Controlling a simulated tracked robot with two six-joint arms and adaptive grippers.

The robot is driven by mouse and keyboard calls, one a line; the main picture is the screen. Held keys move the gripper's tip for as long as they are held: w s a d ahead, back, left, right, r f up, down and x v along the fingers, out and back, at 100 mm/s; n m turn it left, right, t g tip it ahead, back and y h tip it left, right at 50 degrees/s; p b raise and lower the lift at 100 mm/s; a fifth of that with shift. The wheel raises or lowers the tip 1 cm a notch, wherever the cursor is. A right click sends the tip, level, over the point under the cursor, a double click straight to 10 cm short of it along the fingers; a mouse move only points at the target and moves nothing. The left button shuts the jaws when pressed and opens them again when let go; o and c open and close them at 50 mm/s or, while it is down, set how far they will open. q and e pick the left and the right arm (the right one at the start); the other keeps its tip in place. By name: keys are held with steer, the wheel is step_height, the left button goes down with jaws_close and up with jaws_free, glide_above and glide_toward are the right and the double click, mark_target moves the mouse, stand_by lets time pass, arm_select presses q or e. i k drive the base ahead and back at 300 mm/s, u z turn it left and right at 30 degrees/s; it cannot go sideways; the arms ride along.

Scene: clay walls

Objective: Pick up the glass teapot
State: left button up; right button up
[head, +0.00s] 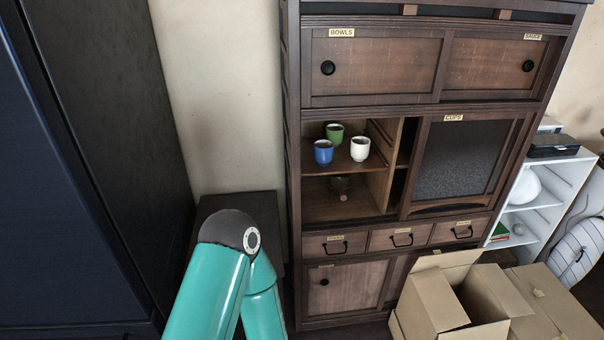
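A small dark, rounded object (341,185) stands on the lower shelf of the open cabinet compartment. It may be the glass teapot, but it is too small and dim to tell for sure. A small pale round spot shows at its front. A bent teal arm link of mine with a dark joint rises at the bottom, left of the cabinet. Neither of my grippers is in view.
Blue (323,152), green (335,133) and white (360,148) cups stand on the shelf above. A sliding door (462,160) covers the cabinet's right side. An open cardboard box (440,300) stands in front at lower right. A dark low stand (262,212) is left of the cabinet.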

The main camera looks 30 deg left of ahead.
mark_target(338, 187)
steer(key=u, duration=0.35)
steer(key=i, duration=0.9)
steer(key=u, duration=0.6)
steer(key=k, duration=0.7)
steer(key=u, duration=0.25)
steer(key=i, duration=0.55)
steer(key=z, duration=0.05)
